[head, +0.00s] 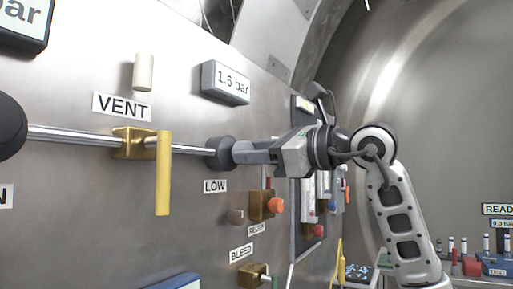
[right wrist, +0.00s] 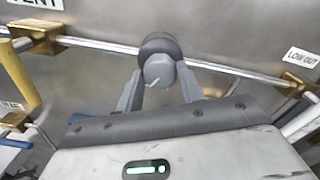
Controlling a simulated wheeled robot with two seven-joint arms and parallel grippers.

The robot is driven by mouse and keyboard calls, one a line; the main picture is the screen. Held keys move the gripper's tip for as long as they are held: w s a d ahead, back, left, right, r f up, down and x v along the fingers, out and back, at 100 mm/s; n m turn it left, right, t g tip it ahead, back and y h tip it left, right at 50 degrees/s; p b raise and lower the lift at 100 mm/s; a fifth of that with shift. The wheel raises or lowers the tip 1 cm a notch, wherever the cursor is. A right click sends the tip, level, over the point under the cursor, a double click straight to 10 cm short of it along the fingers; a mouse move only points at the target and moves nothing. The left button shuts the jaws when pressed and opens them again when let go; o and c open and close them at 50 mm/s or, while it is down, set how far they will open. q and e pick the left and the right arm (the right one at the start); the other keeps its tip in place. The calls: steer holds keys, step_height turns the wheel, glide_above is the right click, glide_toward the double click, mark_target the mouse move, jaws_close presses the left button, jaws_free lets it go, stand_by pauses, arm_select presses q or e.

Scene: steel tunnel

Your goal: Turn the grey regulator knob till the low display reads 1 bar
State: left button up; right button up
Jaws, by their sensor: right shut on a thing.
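The grey regulator knob (right wrist: 160,71) sits on the front of a dark round regulator body (head: 220,153) on the pipe, above the LOW label. A light pointer line shows on the knob's face in the right wrist view. My right gripper (head: 243,153) comes in from the right and is shut on the knob; in the right wrist view its fingers (right wrist: 160,88) lie on either side of it. The low display (head: 226,83) above reads 1.6 bar. My left gripper is not in view.
A yellow VENT lever (head: 163,173) hangs down on the pipe to the left. A brass valve with an orange knob (head: 276,205) and a BLEED valve (head: 256,275) are below. A tall panel with gauges (head: 309,195) stands behind my right wrist.

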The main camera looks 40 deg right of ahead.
arm_select(q)
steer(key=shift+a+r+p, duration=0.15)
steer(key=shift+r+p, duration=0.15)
steer(key=shift+p, duration=0.4)
arm_select(e)
steer(key=n, duration=0.6)
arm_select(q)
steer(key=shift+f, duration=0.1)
arm_select(e)
steer(key=o, duration=1)
steer(key=shift+s, duration=0.1)
